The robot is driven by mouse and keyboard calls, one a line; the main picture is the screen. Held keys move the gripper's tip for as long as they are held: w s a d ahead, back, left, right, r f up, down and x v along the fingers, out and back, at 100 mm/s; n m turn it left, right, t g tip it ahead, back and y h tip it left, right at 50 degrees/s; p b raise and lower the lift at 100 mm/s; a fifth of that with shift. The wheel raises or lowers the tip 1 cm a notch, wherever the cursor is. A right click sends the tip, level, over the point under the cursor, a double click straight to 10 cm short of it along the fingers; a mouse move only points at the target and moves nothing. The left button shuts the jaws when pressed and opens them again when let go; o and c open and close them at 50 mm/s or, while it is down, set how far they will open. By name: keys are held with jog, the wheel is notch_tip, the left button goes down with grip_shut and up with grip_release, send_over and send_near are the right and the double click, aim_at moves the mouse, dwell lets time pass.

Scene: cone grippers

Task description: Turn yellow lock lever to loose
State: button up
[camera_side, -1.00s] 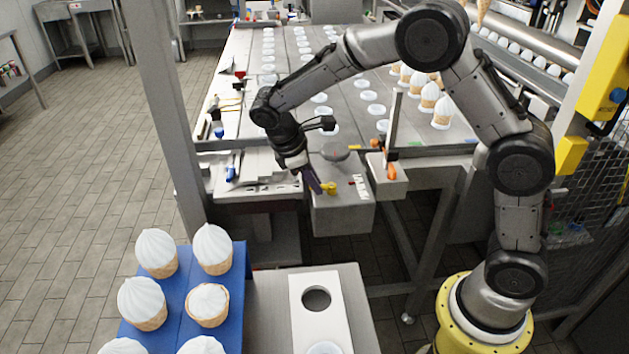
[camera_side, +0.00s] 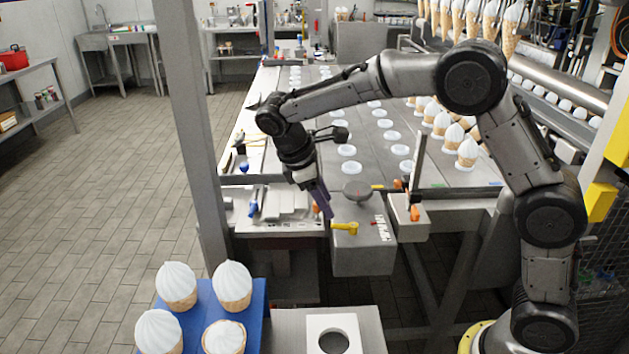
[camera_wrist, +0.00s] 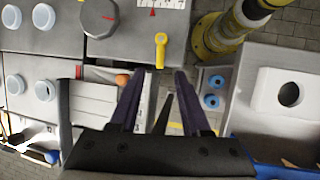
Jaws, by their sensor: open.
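The yellow lock lever (camera_side: 345,228) sits on the front part of a grey box (camera_side: 362,250) at the table's near edge. In the wrist view the yellow lever (camera_wrist: 161,52) has a round, wider end away from me and its narrow end towards my fingers. My gripper (camera_side: 326,212) is just left of and above the lever in the side view, apart from it. In the wrist view my gripper (camera_wrist: 160,73) shows two dark purple fingers, open and empty, with the lever lined up ahead of the gap between them.
A round grey dial (camera_side: 357,190) with a red mark is on the same box. Cone cups fill a blue rack (camera_side: 258,300) in the foreground, beside a white plate with a hole (camera_side: 347,322).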

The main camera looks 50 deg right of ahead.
jog(key=s+v, duration=0.1)
jog(key=v, duration=0.5)
jog(key=shift+w+r, duration=0.3)
jog(key=shift+w, duration=0.2)
jog(key=s+d+r+m+t+y, duration=0.1)
jog(key=s+d+r+m+t, duration=0.15)
jog(key=s+r, duration=0.35)
jog(key=s+d+r+m+t+y, duration=0.1)
jog(key=s+d+r, duration=0.3)
jog(key=s, duration=0.5)
jog(key=s+a+f+m+t+y, duration=0.2)
jog(key=s+f+m, duration=0.3)
jog(key=s+f, duration=0.5)
jog(key=shift+s+a+t+y, duration=0.25)
jog(key=shift+s+t+y, duration=0.15)
jog(key=shift+s+t, duration=0.35)
